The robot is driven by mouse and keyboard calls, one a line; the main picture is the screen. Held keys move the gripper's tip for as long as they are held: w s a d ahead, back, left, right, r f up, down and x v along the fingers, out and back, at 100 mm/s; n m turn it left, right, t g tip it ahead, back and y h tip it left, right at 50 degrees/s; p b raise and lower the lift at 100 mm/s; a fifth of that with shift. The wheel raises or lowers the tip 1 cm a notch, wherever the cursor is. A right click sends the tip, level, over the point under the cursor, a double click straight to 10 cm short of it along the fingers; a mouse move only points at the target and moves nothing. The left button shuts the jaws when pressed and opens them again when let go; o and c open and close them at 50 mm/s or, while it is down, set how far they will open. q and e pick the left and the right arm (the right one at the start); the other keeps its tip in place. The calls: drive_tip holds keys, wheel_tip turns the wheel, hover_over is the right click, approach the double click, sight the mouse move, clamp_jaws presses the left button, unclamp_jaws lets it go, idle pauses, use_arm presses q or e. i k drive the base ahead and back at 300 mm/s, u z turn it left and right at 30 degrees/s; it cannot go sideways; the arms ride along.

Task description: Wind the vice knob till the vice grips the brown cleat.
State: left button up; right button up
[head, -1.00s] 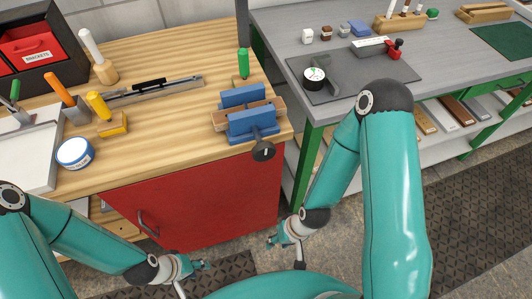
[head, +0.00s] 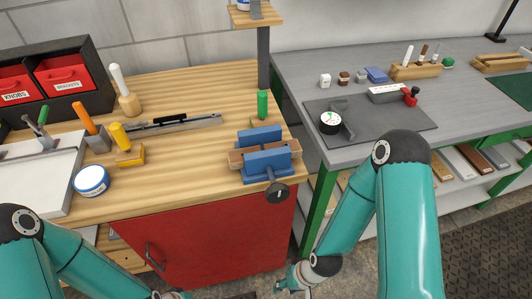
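The blue vice (head: 267,161) stands near the right front corner of the wooden bench. Its dark round knob (head: 278,193) sticks out at the front, past the bench edge. The brown cleat (head: 237,158) lies between the two blue jaws, its ends showing on both sides. I cannot tell whether the jaws touch it. My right gripper (head: 292,287) is low at the bottom edge, below and apart from the knob. Its fingers look spread and empty, partly cut off. My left gripper (head: 178,295) is barely in view at the bottom edge, so its fingers are hidden.
A green-handled tool (head: 262,104) stands behind the vice, near a post. A yellow-handled tool (head: 129,153), a blue-and-white tin (head: 91,181) and a white tray (head: 35,180) lie to the left. A grey bench (head: 300,75) adjoins at right. The red cabinet (head: 200,240) is below.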

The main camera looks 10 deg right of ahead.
sight(277, 193)
drive_tip(key=z, duration=0.7)
drive_tip(key=k, duration=0.7)
drive_tip(key=u, duration=0.65)
